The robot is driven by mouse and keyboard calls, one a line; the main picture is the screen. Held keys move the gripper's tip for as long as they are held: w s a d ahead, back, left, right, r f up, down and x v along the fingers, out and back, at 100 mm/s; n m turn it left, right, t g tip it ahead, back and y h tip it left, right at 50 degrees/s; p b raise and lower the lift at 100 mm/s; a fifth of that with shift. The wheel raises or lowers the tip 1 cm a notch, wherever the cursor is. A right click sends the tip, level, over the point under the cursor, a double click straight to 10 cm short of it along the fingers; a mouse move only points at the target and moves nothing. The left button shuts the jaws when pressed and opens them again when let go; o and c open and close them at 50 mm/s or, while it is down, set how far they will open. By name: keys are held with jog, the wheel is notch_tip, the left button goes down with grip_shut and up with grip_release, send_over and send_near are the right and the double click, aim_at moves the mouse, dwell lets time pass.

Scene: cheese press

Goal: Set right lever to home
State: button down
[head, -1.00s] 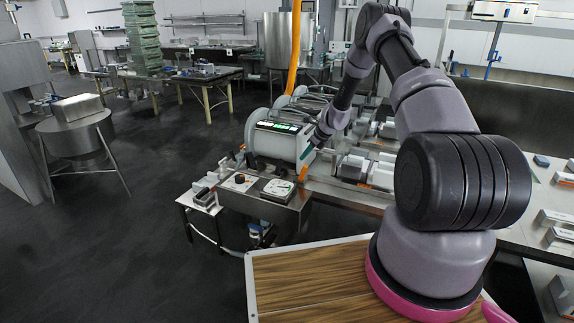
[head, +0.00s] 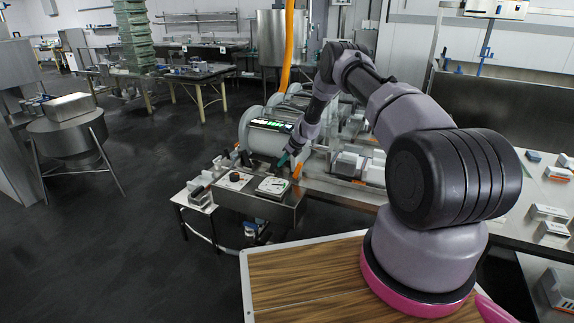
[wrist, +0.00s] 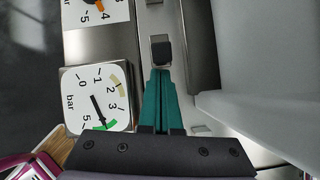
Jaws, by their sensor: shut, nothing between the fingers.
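A lever with a dark, square-ended knob (wrist: 160,49) stands in a metal channel in the wrist view. It is just ahead of my fingertips, and whether they touch it I cannot tell. My gripper (wrist: 160,74) has teal fingers, shut together and empty. In the head view my gripper (head: 282,161) is low behind the right gauge, in front of the white press drum. The right gauge (wrist: 97,98), marked in bar, lies left of the fingers in the wrist view. It also shows in the head view (head: 272,186). The lever's full angle is not clear.
A second gauge (wrist: 97,9) sits at the top of the wrist view. The white drum (head: 262,139) with a green-lit display stands close behind my gripper. A pale wall (wrist: 265,70) fills the wrist view's right side. Open floor lies left of the bench.

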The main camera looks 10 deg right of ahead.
jog(key=shift+w+a+r, duration=0.1)
jog(key=shift+a, duration=0.1)
dwell(0.3)
jog(key=shift+a, duration=0.1)
jog(key=shift+w+r, duration=0.1)
